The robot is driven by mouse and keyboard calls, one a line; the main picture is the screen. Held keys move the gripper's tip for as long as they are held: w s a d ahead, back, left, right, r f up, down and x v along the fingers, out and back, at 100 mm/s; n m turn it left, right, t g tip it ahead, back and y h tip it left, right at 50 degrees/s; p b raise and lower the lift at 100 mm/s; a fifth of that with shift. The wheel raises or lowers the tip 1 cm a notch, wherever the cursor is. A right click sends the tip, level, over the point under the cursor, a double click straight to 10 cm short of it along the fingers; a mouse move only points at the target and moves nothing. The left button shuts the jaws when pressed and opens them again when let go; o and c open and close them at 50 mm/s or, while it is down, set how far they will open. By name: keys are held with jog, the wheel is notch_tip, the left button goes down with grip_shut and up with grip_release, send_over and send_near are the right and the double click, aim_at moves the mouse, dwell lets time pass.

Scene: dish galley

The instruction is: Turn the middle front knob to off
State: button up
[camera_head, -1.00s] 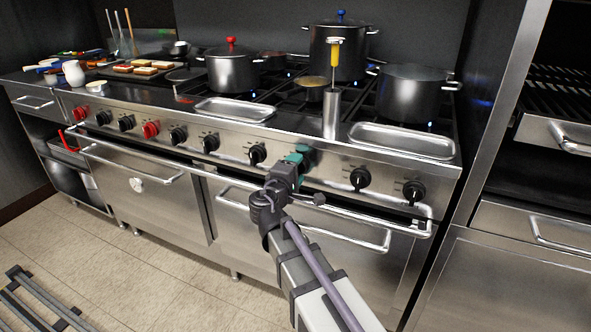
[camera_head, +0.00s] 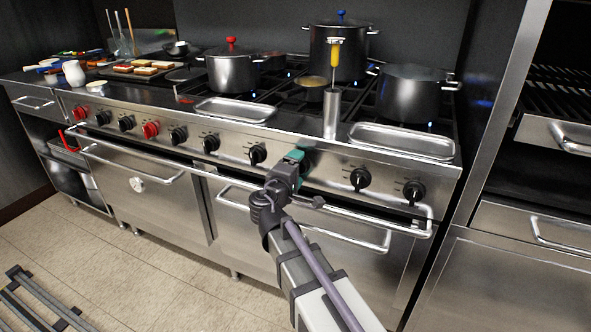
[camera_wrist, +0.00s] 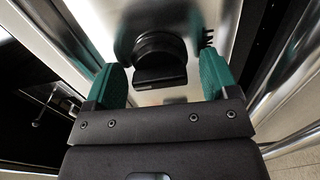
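A row of knobs runs along the stove's front panel. The black knob (camera_head: 307,162) right at my gripper is partly hidden by it in the head view. In the wrist view this black knob (camera_wrist: 160,56) shows at the upper middle, its grip bar lying across the picture. My gripper (camera_head: 296,155) is in front of the panel; in the wrist view (camera_wrist: 160,78) its two green fingers are spread wide, one on each side of the knob, with a gap on both sides. Nothing is held. The frames do not make clear which setting the knob points to.
Other black knobs stand to the left (camera_head: 258,155) and right (camera_head: 360,178), with red knobs (camera_head: 151,130) further left. A long oven handle rail (camera_head: 345,212) runs below. Metal trays (camera_head: 402,140), pots (camera_head: 412,95) and a steel cylinder (camera_head: 331,113) stand on top.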

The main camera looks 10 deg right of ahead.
jog(key=v, duration=1)
jog(key=shift+s+a, duration=0.3)
jog(key=s+d+f+m+g+y, duration=0.3)
jog(key=s+f+m+g+y, duration=0.2)
jog(key=s+f+g, duration=0.3)
jog(key=s+d+f+m+g+y, duration=0.4)
jog(key=s+f+m+g+y, duration=0.15)
jog(key=f, duration=0.35)
notch_tip(320, 180, up, 28)
jog(key=p, duration=2.8)
jog(key=shift+s+a+g, duration=0.15)
jog(key=shift+a+g, duration=0.25)
jog(key=shift+g, duration=0.05)
